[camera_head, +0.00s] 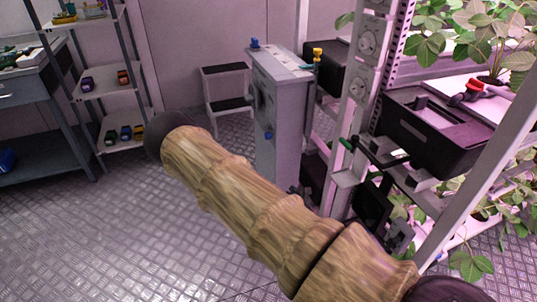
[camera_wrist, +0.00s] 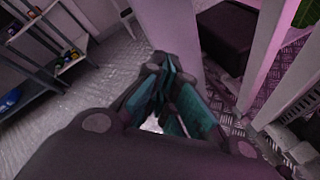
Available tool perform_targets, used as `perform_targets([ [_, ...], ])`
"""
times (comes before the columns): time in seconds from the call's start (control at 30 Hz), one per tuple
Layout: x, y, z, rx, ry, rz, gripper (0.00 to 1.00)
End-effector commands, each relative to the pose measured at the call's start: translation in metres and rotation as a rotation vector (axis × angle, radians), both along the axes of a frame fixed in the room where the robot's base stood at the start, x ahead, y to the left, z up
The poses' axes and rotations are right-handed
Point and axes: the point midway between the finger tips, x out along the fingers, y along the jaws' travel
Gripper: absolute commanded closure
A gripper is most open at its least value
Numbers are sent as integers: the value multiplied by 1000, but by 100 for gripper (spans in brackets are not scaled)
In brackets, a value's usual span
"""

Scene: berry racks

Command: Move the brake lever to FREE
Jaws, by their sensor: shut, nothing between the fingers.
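A black lever-like bar with a green tip (camera_head: 347,144) sticks out from the front post of the plant rack in the head view. It may be the brake lever, but no FREE marking is readable. My gripper (camera_wrist: 165,92) shows in the wrist view, with its teal-padded fingers shut and nothing held. In the wrist view the fingers are in front of a pale upright panel (camera_wrist: 172,25), and the lever cannot be made out there.
A grey cabinet (camera_head: 278,120) with blue knobs stands left of the plant rack (camera_head: 357,80). A black tray (camera_head: 440,128) sits on the rack. A step stool (camera_head: 225,85) and shelves (camera_head: 108,90) are behind. The metal floor (camera_head: 90,235) at left is clear.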

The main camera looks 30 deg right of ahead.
Motion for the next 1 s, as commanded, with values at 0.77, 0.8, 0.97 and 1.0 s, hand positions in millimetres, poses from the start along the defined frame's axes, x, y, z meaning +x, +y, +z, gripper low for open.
perform_targets([
  [0.77, 97, 6, 67, -696, -108, 341, 100],
  [0.8, 97, 6, 67, -696, -108, 341, 100],
  [0.97, 102, 5, 67, -695, -109, 341, 100],
  [1.0, 106, 4, 67, -694, -109, 340, 100],
])
